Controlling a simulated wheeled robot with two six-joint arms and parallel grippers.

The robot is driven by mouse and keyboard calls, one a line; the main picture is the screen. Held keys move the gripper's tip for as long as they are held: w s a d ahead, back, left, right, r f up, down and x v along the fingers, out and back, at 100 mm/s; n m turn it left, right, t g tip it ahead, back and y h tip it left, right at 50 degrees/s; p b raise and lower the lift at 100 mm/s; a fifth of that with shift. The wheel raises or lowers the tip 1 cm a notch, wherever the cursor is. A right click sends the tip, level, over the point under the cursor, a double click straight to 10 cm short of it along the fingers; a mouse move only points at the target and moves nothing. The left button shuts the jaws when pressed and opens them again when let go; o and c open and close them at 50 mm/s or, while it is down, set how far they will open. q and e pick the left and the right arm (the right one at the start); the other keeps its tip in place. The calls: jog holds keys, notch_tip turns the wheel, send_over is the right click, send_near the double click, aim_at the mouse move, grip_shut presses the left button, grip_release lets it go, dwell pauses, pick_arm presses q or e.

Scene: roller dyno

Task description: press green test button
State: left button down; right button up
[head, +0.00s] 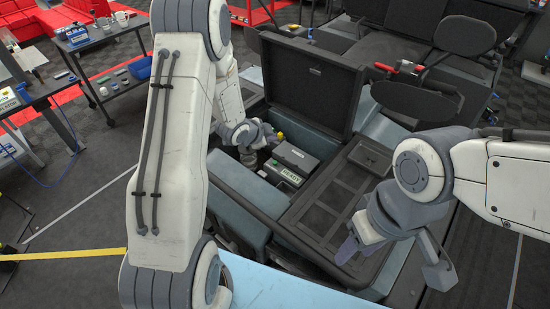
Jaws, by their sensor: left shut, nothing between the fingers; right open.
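A dark box-shaped tester (297,157) sits in the open compartment of a console near the middle of the head view. My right gripper (358,250) is open and empty over the console's right front edge.
The console's raised lid (305,85) stands behind the tester. A dark ribbed panel (335,195) lies right of it. Black seats (415,60) are behind. A cart (125,85) with small items stands at far left. My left arm hides part of the middle.

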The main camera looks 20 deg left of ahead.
pick_arm(q)
jog(key=shift+f, duration=0.1)
jog(key=b, duration=0.6)
send_over(275, 163)
jog(key=f, duration=0.7)
jog(key=shift+s+a+f, duration=0.3)
jog(key=shift+s+a, duration=0.05)
jog(key=shift+f+b, duration=0.5)
jog(key=shift+b, duration=0.1)
jog(key=shift+f, duration=0.15)
dwell(0.5)
jog(key=shift+f+b, duration=0.35)
jog(key=shift+b, duration=0.15)
jog(key=shift+f+b, duration=0.5)
dwell(0.4)
jog(key=shift+r, duration=0.15)
jog(key=shift+r+p, duration=0.7)
jog(key=shift+r, duration=0.05)
